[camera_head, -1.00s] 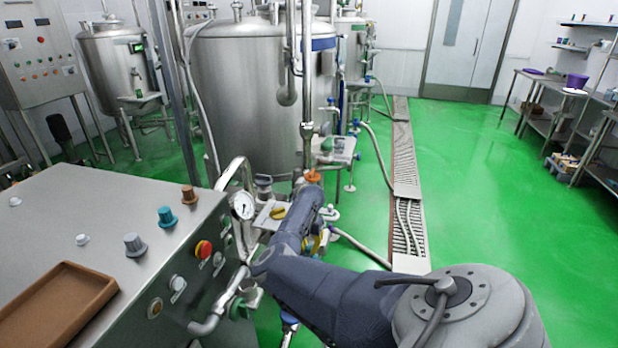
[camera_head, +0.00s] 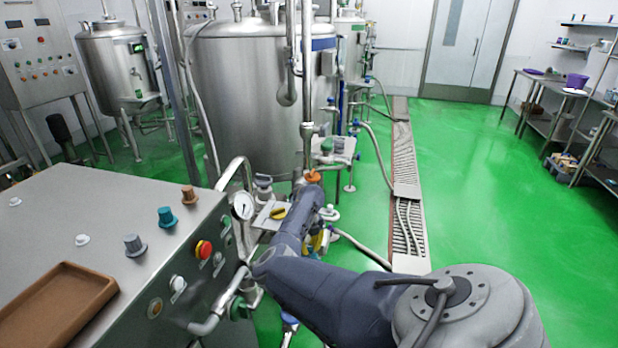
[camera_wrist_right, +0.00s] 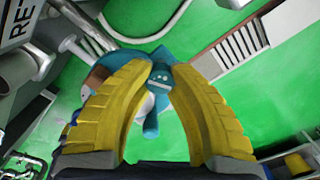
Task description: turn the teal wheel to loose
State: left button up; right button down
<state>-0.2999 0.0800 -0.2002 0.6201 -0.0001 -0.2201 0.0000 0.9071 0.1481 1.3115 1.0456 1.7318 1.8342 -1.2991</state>
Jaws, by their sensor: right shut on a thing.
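The teal wheel (camera_wrist_right: 166,78) shows in the right wrist view, with a dark hub bearing pale marks and teal parts of its rim and spokes around it. My right gripper (camera_wrist_right: 160,70) has its two ridged yellow fingers on either side of the wheel's middle and is shut on it. The fingers cover part of the wheel. In the head view my right arm (camera_head: 325,285) reaches forward to the pipework, and the wheel is hidden there. Only a bit of the yellow fingers (camera_head: 317,239) shows beside the arm. My left gripper is out of view.
A steel console (camera_head: 105,215) with knobs and a brown tray (camera_head: 62,305) stands at the left. A pressure gauge (camera_head: 242,206), pipes and an orange part (camera_head: 313,177) crowd my right forearm. A large steel tank (camera_head: 240,90) stands behind. Green floor (camera_head: 480,200) is clear at the right.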

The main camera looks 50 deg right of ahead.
aim_at(309, 247)
jog(key=shift+n, duration=0.4)
jog(key=c, duration=1.1)
grip_release()
jog(key=shift+o, duration=0.2)
notch_tip(309, 247, up, 12)
